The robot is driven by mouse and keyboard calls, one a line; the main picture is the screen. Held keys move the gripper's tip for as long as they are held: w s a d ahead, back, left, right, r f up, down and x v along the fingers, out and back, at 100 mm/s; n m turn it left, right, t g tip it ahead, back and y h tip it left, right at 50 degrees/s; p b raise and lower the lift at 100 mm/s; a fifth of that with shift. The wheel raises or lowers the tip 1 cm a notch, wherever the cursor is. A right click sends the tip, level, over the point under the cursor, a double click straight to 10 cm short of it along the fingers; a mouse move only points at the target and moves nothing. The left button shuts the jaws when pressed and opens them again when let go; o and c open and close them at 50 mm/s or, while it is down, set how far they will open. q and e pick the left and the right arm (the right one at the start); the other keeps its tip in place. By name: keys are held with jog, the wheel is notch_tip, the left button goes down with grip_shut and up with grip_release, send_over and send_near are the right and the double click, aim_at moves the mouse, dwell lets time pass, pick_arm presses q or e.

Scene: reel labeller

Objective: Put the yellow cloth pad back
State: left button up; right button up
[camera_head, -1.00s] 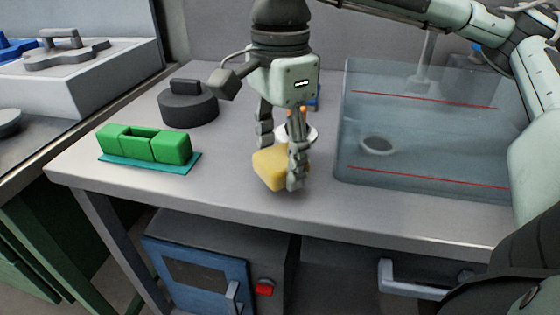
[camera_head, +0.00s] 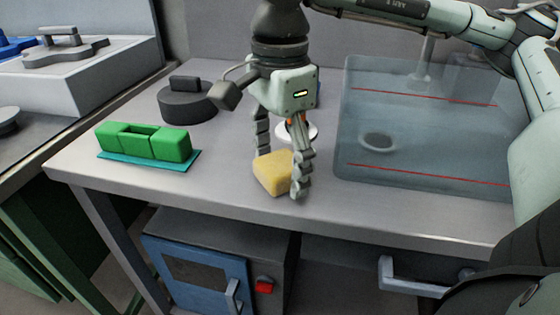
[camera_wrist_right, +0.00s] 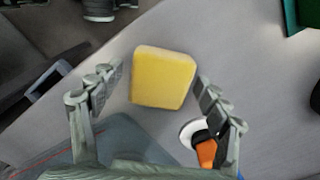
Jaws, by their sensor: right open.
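The yellow cloth pad (camera_head: 271,173) lies on the grey worktop, near its front edge and left of the sink. It also shows in the right wrist view (camera_wrist_right: 163,77), between and just beyond the fingertips. My right gripper (camera_head: 281,172) is open above the pad, pointing down, with one finger on each side. In the right wrist view its two fingers (camera_wrist_right: 160,84) are spread, with gaps between them and the pad. My left gripper is not in view.
A green block holder (camera_head: 145,142) on a teal base stands at the left of the worktop, with a dark round weight (camera_head: 187,105) behind it. A white round item with orange (camera_wrist_right: 205,145) sits close to the right gripper.

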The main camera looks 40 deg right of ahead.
aim_at(280, 162)
jog(key=shift+r, duration=0.1)
jog(key=shift+r+p, duration=0.2)
jog(key=shift+p, duration=0.1)
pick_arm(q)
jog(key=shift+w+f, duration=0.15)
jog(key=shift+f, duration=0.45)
pick_arm(e)
notch_tip(280, 162, up, 12)
